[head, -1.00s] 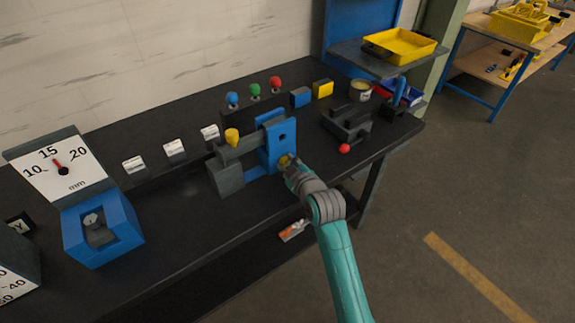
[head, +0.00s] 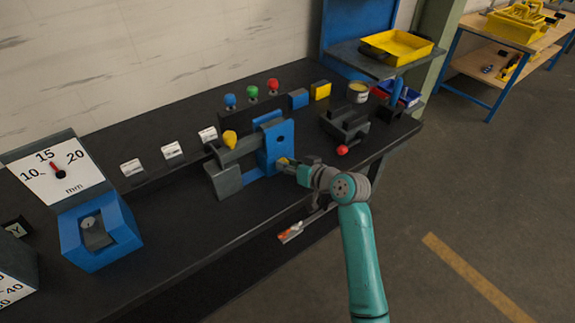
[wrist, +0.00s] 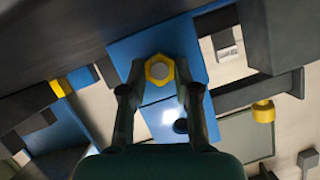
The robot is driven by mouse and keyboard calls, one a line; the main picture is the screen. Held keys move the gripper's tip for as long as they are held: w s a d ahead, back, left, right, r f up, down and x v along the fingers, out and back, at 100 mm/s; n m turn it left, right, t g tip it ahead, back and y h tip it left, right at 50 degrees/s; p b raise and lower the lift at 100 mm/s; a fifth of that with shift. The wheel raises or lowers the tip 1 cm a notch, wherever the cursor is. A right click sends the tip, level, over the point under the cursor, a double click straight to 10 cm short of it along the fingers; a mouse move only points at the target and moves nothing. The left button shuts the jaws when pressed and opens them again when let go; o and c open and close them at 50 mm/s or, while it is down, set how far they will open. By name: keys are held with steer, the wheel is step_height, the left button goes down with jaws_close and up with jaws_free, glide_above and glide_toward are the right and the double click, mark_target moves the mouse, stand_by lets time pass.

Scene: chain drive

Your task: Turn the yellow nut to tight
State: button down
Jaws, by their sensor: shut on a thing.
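The yellow nut (wrist: 150,70) sits on the face of the blue block (wrist: 120,45) in the wrist view, with a grey round end in its middle. My gripper (wrist: 160,75) has one finger on each side of the nut and is shut on it. In the head view the yellow nut (head: 282,161) shows as a small patch low on the blue upright block (head: 268,150), with my gripper (head: 289,165) reaching it from the right. How tight the nut is cannot be told.
A yellow knob (head: 230,138) stands on the grey bar left of the blue block. A grey vise (head: 345,122) with a red ball handle (head: 342,150) is to the right. A gauge (head: 58,172) stands at the left. An orange-and-grey tool (head: 291,232) lies below the bench top.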

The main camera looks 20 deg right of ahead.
steer(key=shift+d+f+m+y, duration=0.1)
steer(key=shift+f+m+y, duration=0.1)
steer(key=shift+m+y, duration=0.4)
steer(key=shift+s, duration=0.1)
steer(key=c, duration=1.1)
jaws_free()
steer(key=shift+r, duration=0.15)
steer(key=shift+s+d, duration=0.15)
steer(key=shift+s, duration=0.05)
steer(key=v, duration=1.1)
steer(key=shift+s+d+r, duration=0.1)
steer(key=shift+s+r, duration=0.05)
steer(key=shift+s, duration=0.05)
